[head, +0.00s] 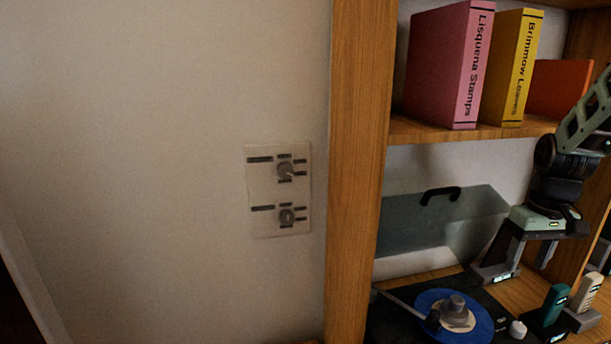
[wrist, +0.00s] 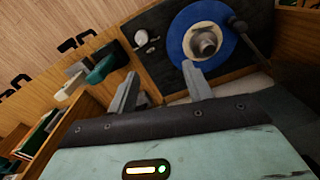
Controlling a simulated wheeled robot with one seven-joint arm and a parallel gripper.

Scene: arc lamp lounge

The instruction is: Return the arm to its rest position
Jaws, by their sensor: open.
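My gripper (head: 518,268) is open and empty, at the right of the head view. It hangs from my arm in front of the shelf unit, near the record player (head: 398,318). In the wrist view, the two fingers of my gripper (wrist: 160,88) stand apart, with the dark deck of the record player (wrist: 158,62) beyond them. The blue record (head: 430,308) lies on the deck with a grey round piece (head: 457,304) at its centre. Nothing is between the fingers.
A clear lid (head: 430,225) with a black handle stands behind the deck. A pink binder (head: 445,65) and a yellow binder (head: 510,68) stand on the shelf above. Green (head: 555,303) and cream (head: 586,291) handsets stand at right. A wall panel (head: 279,190) is left of the wooden post (head: 357,170).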

